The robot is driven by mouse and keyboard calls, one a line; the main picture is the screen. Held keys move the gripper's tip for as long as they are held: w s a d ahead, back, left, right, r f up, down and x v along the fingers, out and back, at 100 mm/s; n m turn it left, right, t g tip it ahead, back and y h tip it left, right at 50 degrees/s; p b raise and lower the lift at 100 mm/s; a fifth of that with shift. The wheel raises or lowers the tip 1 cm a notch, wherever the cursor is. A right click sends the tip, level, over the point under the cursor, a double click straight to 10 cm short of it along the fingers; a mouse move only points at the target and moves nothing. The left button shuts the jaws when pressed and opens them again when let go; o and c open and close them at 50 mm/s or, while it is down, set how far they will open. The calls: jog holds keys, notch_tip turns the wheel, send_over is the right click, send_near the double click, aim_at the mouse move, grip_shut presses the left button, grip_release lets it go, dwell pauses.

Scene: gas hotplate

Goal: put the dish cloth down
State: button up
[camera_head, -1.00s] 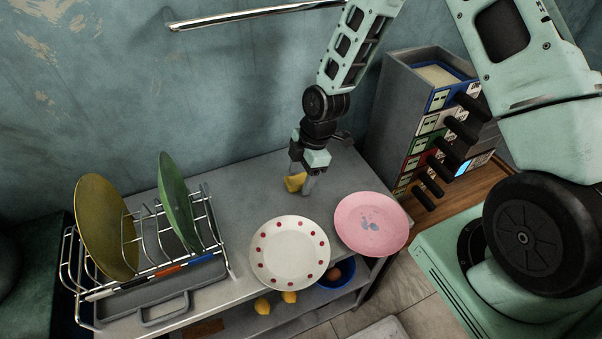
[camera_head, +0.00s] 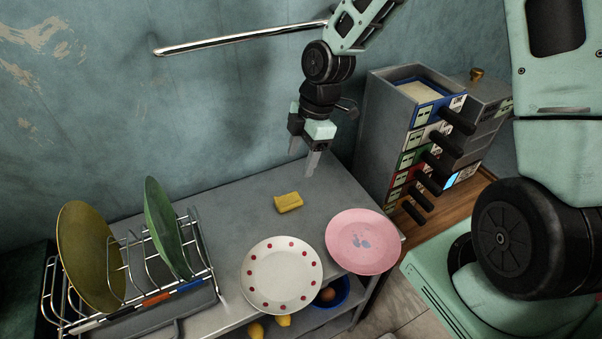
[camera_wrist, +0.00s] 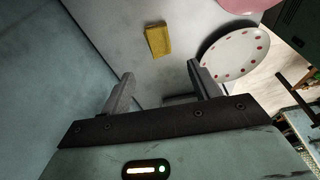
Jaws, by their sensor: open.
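The dish cloth (camera_head: 288,202) is a small folded yellow cloth lying flat on the grey tabletop (camera_head: 235,208), behind the white dotted plate. It also shows in the wrist view (camera_wrist: 158,40), beyond my fingertips and apart from them. My gripper (camera_head: 303,165) is raised above the table, behind the cloth, with its fingers pointing down. In the wrist view its two fingers (camera_wrist: 160,80) are spread wide with nothing between them.
A white plate with red dots (camera_head: 282,275) and a pink plate (camera_head: 361,241) lie near the front edge. A wire dish rack (camera_head: 150,262) holds a yellow and a green plate at left. A metal rail (camera_head: 240,37) runs along the wall. A drawer tower (camera_head: 388,130) stands at right.

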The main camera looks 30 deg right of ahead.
jog(key=s+a+r+m, duration=0.3)
jog(key=s+r, duration=0.1)
jog(key=s, duration=0.3)
jog(key=s+a+r+m+h, duration=0.1)
jog(key=s+a+r+m, duration=0.2)
jog(key=s, duration=0.5)
jog(key=s+a+r+m+h, duration=0.1)
jog(key=s+a+r+m, duration=0.2)
jog(key=s, duration=0.5)
jog(key=shift+a+r+m, duration=0.4)
jog(key=shift+r+m, duration=0.2)
jog(key=shift+r, duration=0.3)
jog(key=shift+w, duration=0.1)
